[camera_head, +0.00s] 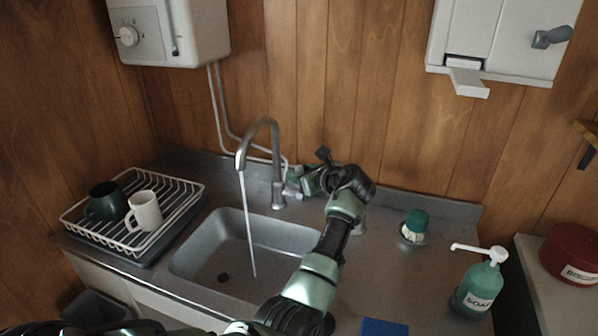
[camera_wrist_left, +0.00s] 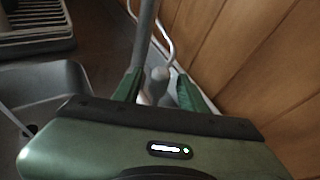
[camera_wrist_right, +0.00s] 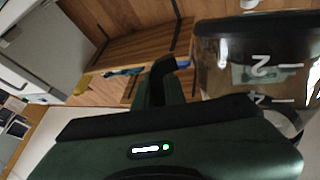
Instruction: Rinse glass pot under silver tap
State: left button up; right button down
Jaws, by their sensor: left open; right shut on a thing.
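The silver tap (camera_head: 262,150) stands behind the sink, and a thin stream of water (camera_head: 247,225) runs from its spout into the basin. My left gripper (camera_head: 292,182) is at the tap's side lever. In the left wrist view its open fingers (camera_wrist_left: 158,88) are on either side of the lever's rounded end (camera_wrist_left: 159,74); I cannot tell if they touch it. The glass pot (camera_wrist_right: 255,72), clear with white number marks and a dark rim, shows in the right wrist view. My right gripper (camera_wrist_right: 165,82) is shut on its dark handle. The head view does not show the pot.
The sink basin (camera_head: 215,262) is empty apart from the water. A white dish rack (camera_head: 188,190) with a dark mug (camera_head: 103,203) and a white mug (camera_head: 146,211) stands left. A soap bottle (camera_head: 478,287), a green-topped brush (camera_head: 414,226) and a blue sponge (camera_head: 384,327) are right.

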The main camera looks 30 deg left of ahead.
pick_arm(q)
jog(key=shift+w+a+f, duration=0.2)
jog(key=shift+a+f, duration=0.05)
jog(key=shift+a, duration=0.3)
grip_shut()
jog(key=shift+d, duration=0.1)
dwell(1.0)
